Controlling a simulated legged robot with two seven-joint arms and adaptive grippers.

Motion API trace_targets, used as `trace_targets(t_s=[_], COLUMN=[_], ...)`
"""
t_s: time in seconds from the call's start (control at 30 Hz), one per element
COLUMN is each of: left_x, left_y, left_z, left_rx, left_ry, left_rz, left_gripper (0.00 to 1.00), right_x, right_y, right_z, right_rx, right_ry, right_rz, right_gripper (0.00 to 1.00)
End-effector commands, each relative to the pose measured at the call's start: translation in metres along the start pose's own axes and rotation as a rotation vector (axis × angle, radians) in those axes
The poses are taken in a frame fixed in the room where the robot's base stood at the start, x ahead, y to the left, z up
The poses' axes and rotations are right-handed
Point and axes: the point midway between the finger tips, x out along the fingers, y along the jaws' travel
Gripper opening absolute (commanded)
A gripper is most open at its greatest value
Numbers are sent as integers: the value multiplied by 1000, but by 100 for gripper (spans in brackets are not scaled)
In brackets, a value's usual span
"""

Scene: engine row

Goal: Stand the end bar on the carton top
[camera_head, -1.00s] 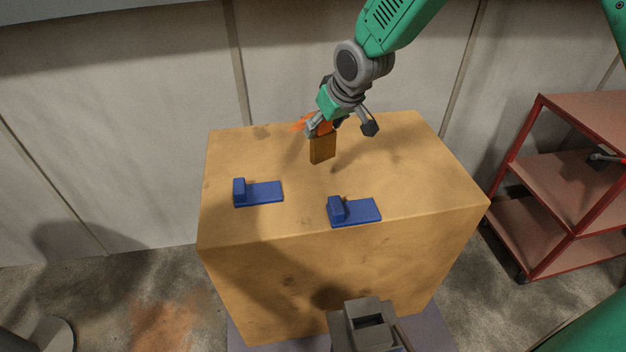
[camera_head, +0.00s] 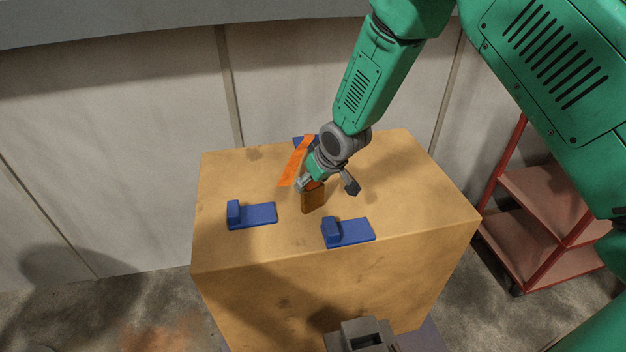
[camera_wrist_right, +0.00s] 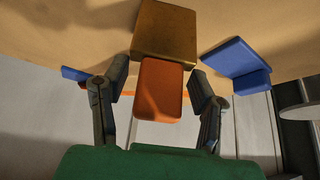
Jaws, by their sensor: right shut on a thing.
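My right gripper (camera_head: 328,185) points down over the carton top (camera_head: 385,175). It is shut on a bar with a brown lower part (camera_head: 313,200) and an orange upper part. In the right wrist view the orange part (camera_wrist_right: 159,88) sits between the fingers, and the brown part (camera_wrist_right: 165,30) extends beyond them, towards the carton top. The bar looks about upright. I cannot tell whether its lower end touches the carton. My left gripper is not in view.
Two blue stepped pieces, left (camera_head: 252,214) and right (camera_head: 349,232), lie on the near part of the carton top. Behind the gripper are an orange strip (camera_head: 295,163) and a partly hidden blue piece (camera_head: 301,140). A red shelf cart (camera_head: 545,205) stands right.

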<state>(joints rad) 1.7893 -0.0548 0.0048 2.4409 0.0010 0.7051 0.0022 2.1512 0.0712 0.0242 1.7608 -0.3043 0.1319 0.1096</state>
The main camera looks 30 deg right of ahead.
Motion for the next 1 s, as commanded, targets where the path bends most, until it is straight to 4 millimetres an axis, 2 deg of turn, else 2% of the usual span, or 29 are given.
trace_targets(t_s=[0.23,0.27,0.3,0.6,0.73,0.87,1.0], left_x=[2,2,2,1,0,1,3], left_y=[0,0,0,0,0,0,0], left_z=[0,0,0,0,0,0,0], left_rx=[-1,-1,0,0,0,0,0], left_ry=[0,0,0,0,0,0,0], left_rz=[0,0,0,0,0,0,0], left_gripper=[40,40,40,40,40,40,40], right_x=[3,3,3,2,-6,-27,-59], right_y=[2,2,3,2,2,1,3], right_z=[2,3,2,2,0,-1,0], right_rx=[2,2,3,2,1,2,3], right_ry=[1,0,0,-1,0,1,3], right_rz=[-2,-2,-3,-2,-1,0,-1], right_gripper=[14,59,73,73,73,73,73])
